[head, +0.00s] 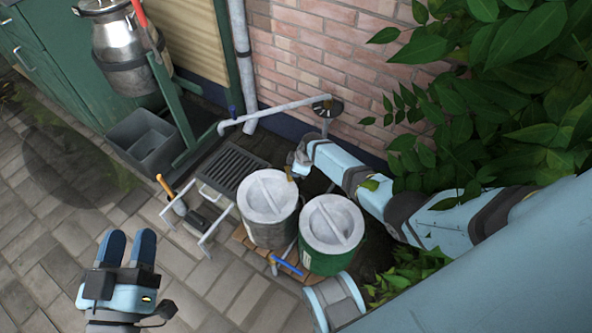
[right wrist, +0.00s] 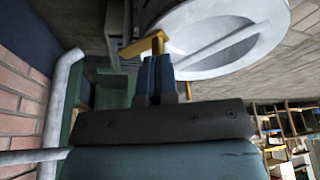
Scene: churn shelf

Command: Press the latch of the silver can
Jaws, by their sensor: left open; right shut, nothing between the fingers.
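The silver can (head: 268,228) stands upright at the centre of the head view, its pale lid (head: 270,193) on top with a raised bar across it. A yellow-brown latch (head: 290,174) is at its rim on the wall side. My right gripper (head: 297,165) is shut and empty, its tips right at that latch. In the right wrist view the blue fingers (right wrist: 155,72) end at the yellow latch (right wrist: 143,46), beside the lid (right wrist: 215,38). I cannot tell whether they touch. My left gripper (head: 130,245) is open and empty over the paving at lower left.
A green can (head: 322,262) stands close right of the silver can. A grated rack (head: 233,168), pale pipe (head: 277,116) and grey bin (head: 143,138) lie left and behind. The brick wall (head: 320,55) and leaves (head: 500,80) crowd my right arm.

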